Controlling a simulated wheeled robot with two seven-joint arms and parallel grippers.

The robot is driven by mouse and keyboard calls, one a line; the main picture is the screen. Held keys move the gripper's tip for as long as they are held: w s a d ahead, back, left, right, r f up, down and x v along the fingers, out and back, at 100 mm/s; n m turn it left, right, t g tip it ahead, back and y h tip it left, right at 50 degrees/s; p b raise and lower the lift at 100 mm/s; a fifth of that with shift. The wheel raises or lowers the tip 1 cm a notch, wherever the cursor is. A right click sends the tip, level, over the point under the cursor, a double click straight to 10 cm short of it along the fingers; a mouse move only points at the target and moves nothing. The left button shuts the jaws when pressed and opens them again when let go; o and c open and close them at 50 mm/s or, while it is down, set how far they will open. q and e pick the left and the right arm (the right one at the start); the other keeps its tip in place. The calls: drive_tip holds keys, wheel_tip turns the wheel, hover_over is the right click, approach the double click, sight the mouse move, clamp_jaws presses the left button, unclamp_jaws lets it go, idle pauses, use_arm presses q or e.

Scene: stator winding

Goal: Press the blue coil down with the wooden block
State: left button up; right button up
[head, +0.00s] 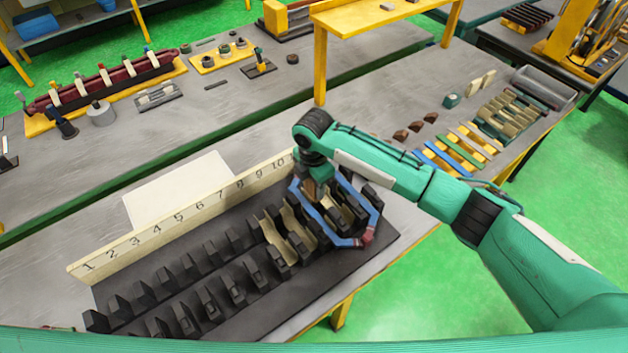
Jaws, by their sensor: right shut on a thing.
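The blue coil (316,218) is a long blue loop with a reddish end at its front. It lies over the black slotted stator (340,268) near its right end, below the number 10. My right gripper (316,181) points down inside the outline of the coil, near its back end. It is shut on the wooden block (311,188), of which only a small brown part shows. I cannot tell whether the block touches the coil. My left gripper is not in view.
A pale strip numbered 1 to 10 (180,221) stands along the stator's back edge. Cream liners (277,240) sit in several slots beside the coil. Coloured strips (463,146) and small brown blocks (401,135) lie to the right. A white sheet (180,188) lies behind.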

sight(314, 194)
drive_tip(key=shift+d+f+b, duration=0.1)
drive_tip(key=shift+f+b, duration=0.65)
drive_tip(key=shift+f, duration=0.1)
wheel_tip(314, 194, down, 3)
drive_tip(key=b, duration=0.2)
drive_tip(key=shift+r+b, duration=0.15)
drive_tip(key=shift+b, duration=0.15)
drive_tip(key=shift+f+b, duration=0.8)
drive_tip(key=shift+f, duration=1.35)
drive_tip(key=shift+f+p, duration=0.35)
drive_tip(key=shift+f, duration=0.3)
wheel_tip(314, 194, up, 9)
drive_tip(key=p, duration=0.7)
drive_tip(key=shift+f+p, duration=0.1)
drive_tip(key=shift+p, duration=0.2)
drive_tip(key=shift+r+p, duration=0.3)
drive_tip(key=shift+r, duration=1.1)
